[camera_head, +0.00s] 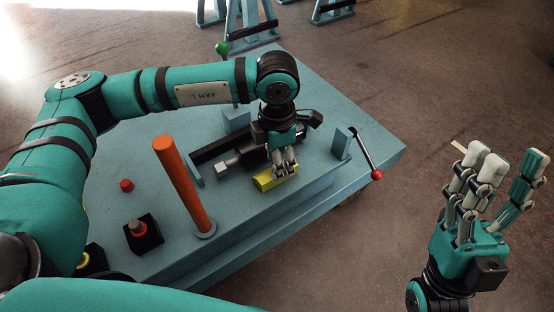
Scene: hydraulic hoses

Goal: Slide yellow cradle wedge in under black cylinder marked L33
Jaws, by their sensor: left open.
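The yellow cradle wedge (263,184) lies on the light blue bench top, beside a black cylinder (212,150) with a silver rod end (229,164). I cannot read any L33 mark on it. My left gripper (284,171) points down over the wedge. Its fingertips are at the wedge's right part and partly cover it. It is open; whether the fingers touch the wedge is unclear. The wedge is in front of the cylinder and not seen under it. My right gripper (503,172) is raised at the right, away from the bench, with fingers spread and empty.
An orange post (181,183) stands on the bench (345,190), left of the wedge. A red-knobbed lever (376,174) is at the right edge. Red (127,185) and black-based buttons (143,233) are at left. Blue stands (243,22) are behind.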

